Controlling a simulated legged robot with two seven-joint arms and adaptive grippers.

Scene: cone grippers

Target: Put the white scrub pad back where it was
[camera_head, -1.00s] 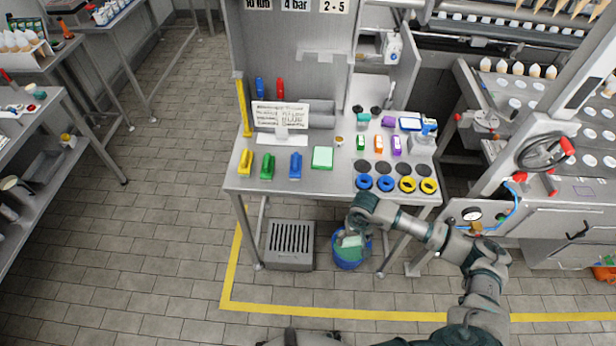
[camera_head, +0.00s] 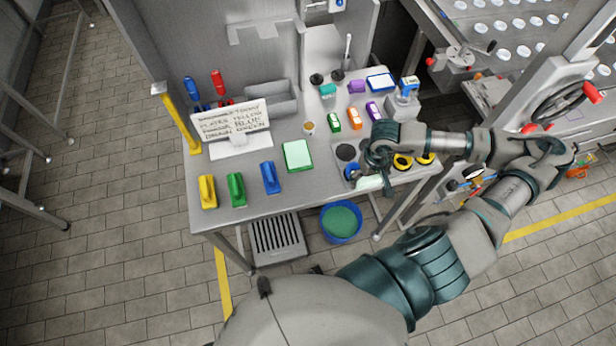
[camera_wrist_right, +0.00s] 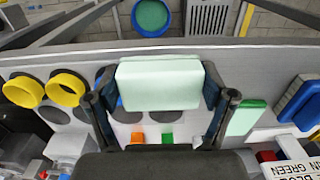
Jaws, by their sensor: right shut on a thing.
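The white scrub pad (camera_head: 369,183), slightly greenish, is in my right gripper (camera_head: 366,172), above the front right part of the steel table. In the right wrist view, the pad (camera_wrist_right: 160,85) lies between the two dark fingers of the gripper (camera_wrist_right: 160,102), which are shut on its sides. The pad partly covers a blue ring and the round spots below. A blue bucket (camera_head: 341,237) with green liquid stands on the floor in front of the table. My left gripper is not in view.
A green-edged pale block (camera_head: 298,155) and yellow (camera_head: 207,191), green (camera_head: 236,190) and blue (camera_head: 270,178) brushes stand along the table's front. Yellow rings (camera_head: 402,162) lie to the gripper's right. A sign (camera_head: 229,121) stands behind. Small coloured items sit further back.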

